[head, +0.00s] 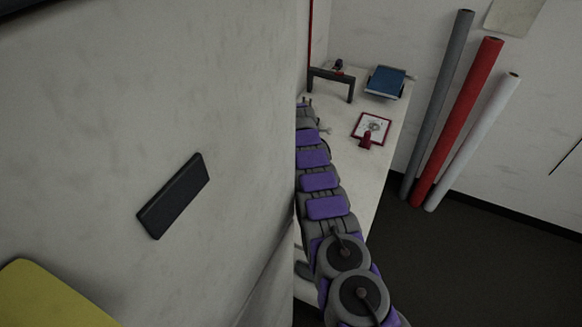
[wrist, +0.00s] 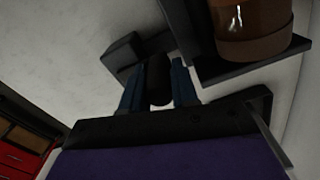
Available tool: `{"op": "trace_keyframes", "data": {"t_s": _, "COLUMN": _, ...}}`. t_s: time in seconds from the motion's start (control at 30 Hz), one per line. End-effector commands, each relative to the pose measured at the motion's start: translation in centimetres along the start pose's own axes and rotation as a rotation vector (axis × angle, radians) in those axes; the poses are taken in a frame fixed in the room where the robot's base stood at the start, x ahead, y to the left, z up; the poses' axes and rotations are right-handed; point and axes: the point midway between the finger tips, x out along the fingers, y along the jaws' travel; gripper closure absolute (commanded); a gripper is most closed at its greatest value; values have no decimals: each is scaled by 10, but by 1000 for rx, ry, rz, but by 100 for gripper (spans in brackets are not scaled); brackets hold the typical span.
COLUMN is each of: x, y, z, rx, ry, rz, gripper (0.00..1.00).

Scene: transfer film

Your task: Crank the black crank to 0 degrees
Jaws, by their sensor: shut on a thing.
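In the wrist view, my gripper (wrist: 157,68) has its two dark blue fingers on either side of a black cylindrical handle, and it is shut on it. The handle belongs to the black crank (wrist: 122,52), whose dark arm shows beyond the fingers against the pale wall. The full crank and its angle are hard to read in this dim, tilted view. In the head view, my purple and grey arm runs along the wall corner. Its far end is partly hidden there, and I cannot make out the crank.
In the wrist view, a brown cylinder (wrist: 253,28) on a dark bracket (wrist: 225,65) is close by on the right. In the head view, a pale table (head: 385,140) holds a blue-topped item (head: 386,81) and a red-framed picture (head: 371,128). Rolls (head: 457,120) lean on the wall.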

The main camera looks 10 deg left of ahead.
Motion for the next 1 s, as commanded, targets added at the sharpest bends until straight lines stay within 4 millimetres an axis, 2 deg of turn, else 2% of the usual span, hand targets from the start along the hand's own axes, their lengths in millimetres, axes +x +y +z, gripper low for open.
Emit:
{"op": "trace_keyframes", "data": {"t_s": 0.37, "x": -2, "y": -3, "z": 1, "rx": -2, "ry": 2, "rz": -7, "gripper": 100}}
{"op": "trace_keyframes", "data": {"t_s": 0.4, "x": -2, "y": -3, "z": 1, "rx": -2, "ry": 2, "rz": -7, "gripper": 67}}
{"op": "trace_keyframes", "data": {"t_s": 0.63, "x": -1, "y": -2, "z": 1, "rx": -1, "ry": 1, "rz": -4, "gripper": 46}}
{"op": "trace_keyframes", "data": {"t_s": 1.0, "x": -1, "y": 1, "z": 0, "rx": -14, "ry": -1, "rz": -3, "gripper": 46}}
